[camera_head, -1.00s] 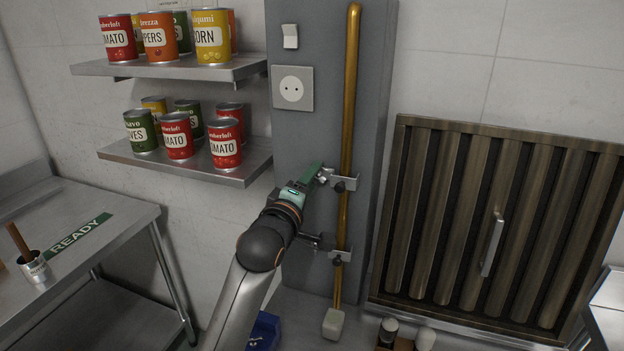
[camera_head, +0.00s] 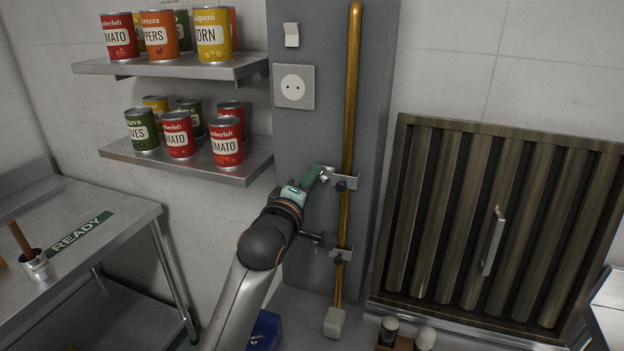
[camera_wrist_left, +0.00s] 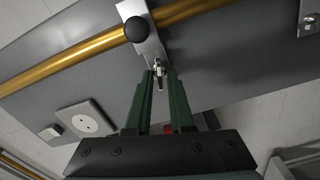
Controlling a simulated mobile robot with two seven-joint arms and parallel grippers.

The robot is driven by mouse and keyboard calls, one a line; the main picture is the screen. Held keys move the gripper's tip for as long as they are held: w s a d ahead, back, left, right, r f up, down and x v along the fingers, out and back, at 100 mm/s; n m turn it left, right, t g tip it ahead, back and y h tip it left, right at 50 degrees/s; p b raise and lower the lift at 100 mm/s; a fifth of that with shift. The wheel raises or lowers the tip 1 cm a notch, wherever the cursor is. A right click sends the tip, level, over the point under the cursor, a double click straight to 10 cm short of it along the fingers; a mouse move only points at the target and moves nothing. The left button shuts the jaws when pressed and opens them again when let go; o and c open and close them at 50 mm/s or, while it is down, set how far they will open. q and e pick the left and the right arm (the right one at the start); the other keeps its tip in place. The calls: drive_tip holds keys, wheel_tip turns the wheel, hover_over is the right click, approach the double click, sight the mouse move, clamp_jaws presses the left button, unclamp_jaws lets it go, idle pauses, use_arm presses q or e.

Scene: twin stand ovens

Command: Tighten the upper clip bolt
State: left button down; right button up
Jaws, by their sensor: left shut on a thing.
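The upper clip (camera_head: 345,180) is a metal bracket on the grey column, around the brass pipe (camera_head: 350,90). It carries a dark round knob, which shows in the left wrist view (camera_wrist_left: 136,29). The small metal upper clip bolt (camera_wrist_left: 158,70) sits at the clip's near end, between the fingertips. My left gripper (camera_head: 318,173) has green fingers and reaches the clip from the lower left. It is shut on the bolt; the fingers partly hide it. My right gripper is not in view.
A lower clip (camera_head: 341,254) holds the same pipe below, close to my left arm. Shelves with cans (camera_head: 185,170) stand at the left, above a steel table (camera_head: 120,235). A slatted panel with a handle (camera_head: 493,242) is at the right. A blue bin (camera_head: 266,328) is below.

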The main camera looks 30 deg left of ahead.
use_arm(q)
drive_tip(key=shift+m, duration=0.3)
drive_tip(key=m, duration=1.6)
drive_tip(key=d+m, duration=0.1)
drive_tip(key=m, duration=0.7)
drive_tip(key=shift+w+f+m, duration=0.1)
drive_tip(key=shift+w+m, duration=0.05)
drive_tip(key=shift+m, duration=0.15)
drive_tip(key=shift+f+m, duration=0.15)
drive_tip(key=shift+m, duration=1.95)
drive_tip(key=shift+f+m, duration=0.1)
drive_tip(key=shift+m, duration=2)
drive_tip(key=shift+d, duration=0.1)
drive_tip(key=shift+f, duration=0.1)
